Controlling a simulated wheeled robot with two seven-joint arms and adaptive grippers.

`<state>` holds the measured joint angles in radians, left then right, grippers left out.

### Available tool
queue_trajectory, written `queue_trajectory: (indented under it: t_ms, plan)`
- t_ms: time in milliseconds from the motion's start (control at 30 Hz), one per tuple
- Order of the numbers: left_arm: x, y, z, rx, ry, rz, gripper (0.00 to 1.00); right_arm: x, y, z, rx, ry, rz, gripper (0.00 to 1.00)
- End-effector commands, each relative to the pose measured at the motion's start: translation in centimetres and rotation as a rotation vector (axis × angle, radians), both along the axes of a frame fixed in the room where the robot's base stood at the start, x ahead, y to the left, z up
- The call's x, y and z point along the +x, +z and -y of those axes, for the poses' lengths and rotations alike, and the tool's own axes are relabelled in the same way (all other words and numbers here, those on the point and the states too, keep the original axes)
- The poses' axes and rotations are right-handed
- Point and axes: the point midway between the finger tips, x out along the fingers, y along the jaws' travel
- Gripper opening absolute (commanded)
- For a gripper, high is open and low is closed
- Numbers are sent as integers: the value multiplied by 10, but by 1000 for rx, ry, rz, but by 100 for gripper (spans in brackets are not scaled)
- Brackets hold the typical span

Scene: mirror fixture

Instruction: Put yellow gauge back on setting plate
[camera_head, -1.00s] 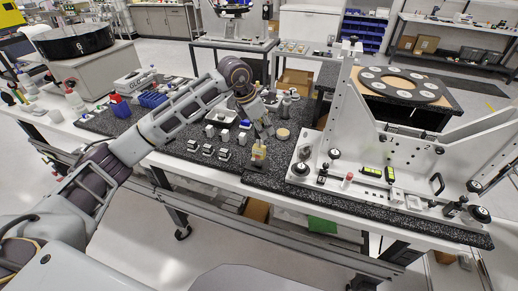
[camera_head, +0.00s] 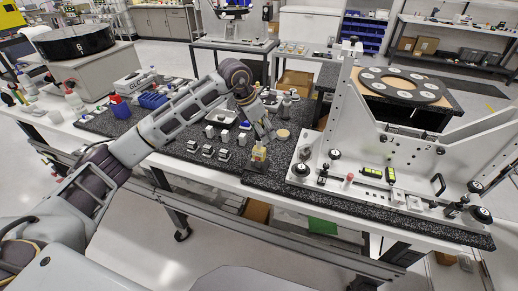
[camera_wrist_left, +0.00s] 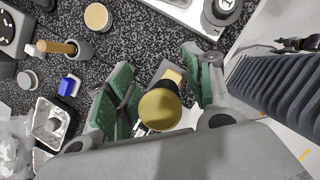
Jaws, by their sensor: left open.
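The yellow gauge (camera_head: 258,153) stands near the front edge of the dark speckled slab, left of the white fixture. In the left wrist view its round yellow top (camera_wrist_left: 160,109) with a black collar lies between the green finger pads. My left gripper (camera_head: 264,135) is over the gauge from above and behind; in the wrist view its fingers (camera_wrist_left: 158,88) are spread with gaps beside the gauge. A grey block with a tan face (camera_wrist_left: 170,76) shows just beyond the gauge; I cannot tell whether it is the setting plate. My right gripper is not in view.
The white fixture (camera_head: 405,150) stands close on the right. Several small metal blocks (camera_head: 208,150) lie left of the gauge. A round tan disc (camera_head: 282,134) lies behind it. A wooden-handled tool (camera_wrist_left: 58,47) lies at the left in the wrist view.

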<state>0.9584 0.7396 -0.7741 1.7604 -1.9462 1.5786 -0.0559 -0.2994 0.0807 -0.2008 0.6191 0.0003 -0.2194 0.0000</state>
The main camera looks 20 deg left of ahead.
Motion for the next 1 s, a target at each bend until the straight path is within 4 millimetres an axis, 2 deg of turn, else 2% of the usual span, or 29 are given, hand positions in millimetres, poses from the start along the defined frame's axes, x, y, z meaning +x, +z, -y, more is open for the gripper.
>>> queue_trajectory:
  t_ms: [167, 333, 1000]
  plan:
    - [-1, 4, -2, 1, 0, 1, 52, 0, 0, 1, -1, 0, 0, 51]
    - [-4, 18, -6, -1, 1, 3, 52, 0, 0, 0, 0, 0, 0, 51]
    - [-27, 101, -31, 0, 1, 3, 52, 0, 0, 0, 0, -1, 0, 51]
